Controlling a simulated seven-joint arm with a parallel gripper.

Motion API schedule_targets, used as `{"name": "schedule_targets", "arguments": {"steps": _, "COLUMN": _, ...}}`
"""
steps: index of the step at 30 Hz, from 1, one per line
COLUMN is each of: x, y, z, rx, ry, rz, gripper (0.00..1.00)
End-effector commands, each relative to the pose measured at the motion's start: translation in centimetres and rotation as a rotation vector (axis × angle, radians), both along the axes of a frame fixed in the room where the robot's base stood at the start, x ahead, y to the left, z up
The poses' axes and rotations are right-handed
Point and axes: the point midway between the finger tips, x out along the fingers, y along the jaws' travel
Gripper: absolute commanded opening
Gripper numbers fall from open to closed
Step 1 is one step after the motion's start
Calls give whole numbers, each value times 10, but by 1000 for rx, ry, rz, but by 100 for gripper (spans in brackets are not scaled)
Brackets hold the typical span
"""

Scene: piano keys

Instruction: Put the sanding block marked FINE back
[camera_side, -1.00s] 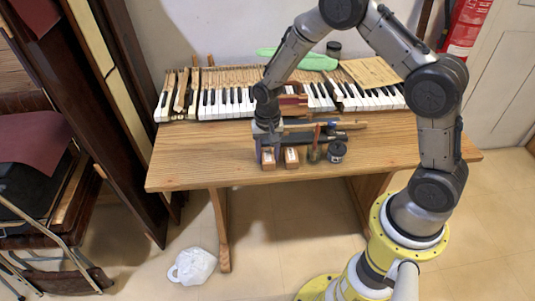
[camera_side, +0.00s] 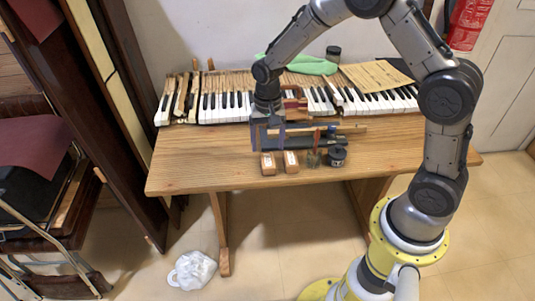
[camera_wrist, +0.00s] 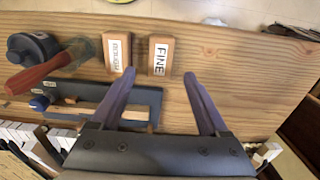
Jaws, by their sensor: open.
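The sanding block marked FINE (camera_wrist: 161,55) is a brown block with a white label, lying on the wooden table. In the side view it is the left block (camera_side: 268,168) near the front edge. My gripper (camera_wrist: 159,76) is open and empty. In the side view my gripper (camera_side: 268,143) is behind and above the FINE block, apart from it, over a dark tool tray (camera_wrist: 153,96). A second labelled block (camera_wrist: 117,50), apparently marked MEDIUM, lies beside the FINE block with a narrow gap.
A dark jar (camera_side: 337,156) and a brush with a red handle (camera_wrist: 40,72) stand to the right of the blocks in the side view. Piano keys (camera_side: 225,104) run behind the tray. The table's left front (camera_side: 195,172) is clear.

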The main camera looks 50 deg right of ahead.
Motion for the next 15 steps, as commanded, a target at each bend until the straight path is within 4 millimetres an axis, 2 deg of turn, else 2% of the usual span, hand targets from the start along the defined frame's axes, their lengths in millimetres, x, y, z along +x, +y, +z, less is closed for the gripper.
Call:
{"name": "schedule_targets", "arguments": {"steps": 1, "x": 1, "y": 0, "z": 12, "rx": 0, "ry": -6, "rz": 0, "gripper": 78}}
{"name": "schedule_targets", "arguments": {"steps": 6, "x": 1, "y": 0, "z": 39, "rx": 0, "ry": -4, "rz": 0, "gripper": 78}}
{"name": "schedule_targets", "arguments": {"steps": 10, "x": 0, "y": 0, "z": 50, "rx": 0, "ry": -3, "rz": 0, "gripper": 78}}
{"name": "schedule_targets", "arguments": {"steps": 15, "x": 0, "y": 0, "z": 55, "rx": 1, "ry": -1, "rz": 1, "gripper": 78}}
